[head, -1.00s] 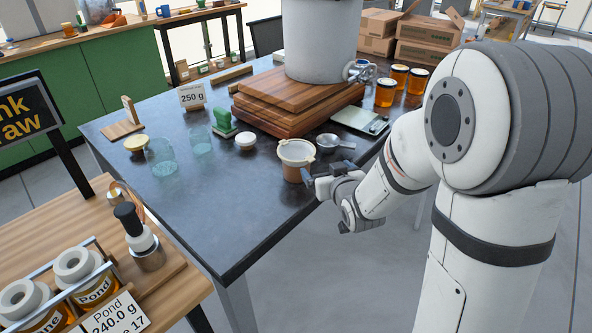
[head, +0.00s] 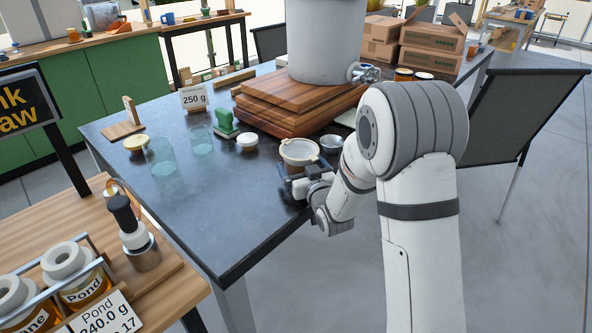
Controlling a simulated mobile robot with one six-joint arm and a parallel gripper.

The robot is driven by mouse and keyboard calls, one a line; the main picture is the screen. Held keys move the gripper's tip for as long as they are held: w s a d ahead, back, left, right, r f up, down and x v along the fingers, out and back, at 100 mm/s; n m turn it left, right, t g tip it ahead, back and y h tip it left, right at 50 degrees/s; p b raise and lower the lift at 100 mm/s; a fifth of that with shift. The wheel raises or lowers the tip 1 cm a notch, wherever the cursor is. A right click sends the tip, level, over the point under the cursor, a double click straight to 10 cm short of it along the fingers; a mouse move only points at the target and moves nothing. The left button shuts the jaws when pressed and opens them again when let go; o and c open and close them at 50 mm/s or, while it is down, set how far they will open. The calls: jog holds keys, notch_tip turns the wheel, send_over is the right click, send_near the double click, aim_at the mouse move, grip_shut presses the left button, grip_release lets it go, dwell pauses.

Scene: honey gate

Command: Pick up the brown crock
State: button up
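The brown crock (head: 294,168) stands near the right edge of the dark table, a pale round piece (head: 299,151) over its mouth. My gripper (head: 290,183) is low against its near side, its dark fingers overlapping the lower body in the head view. The gripper hides much of the crock's lower part and base. I cannot tell whether the fingers are closed on the crock or only around it, or whether its base touches the table.
A small metal pan (head: 331,144) is close behind the crock at right. Stacked wooden boards (head: 290,110) carry a large grey vessel (head: 326,40). A small white bowl (head: 247,140) and glass jars (head: 160,156) stand left. The table's front-left surface (head: 215,215) is clear.

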jog(key=shift+w, duration=0.15)
jog(key=c, duration=1.3)
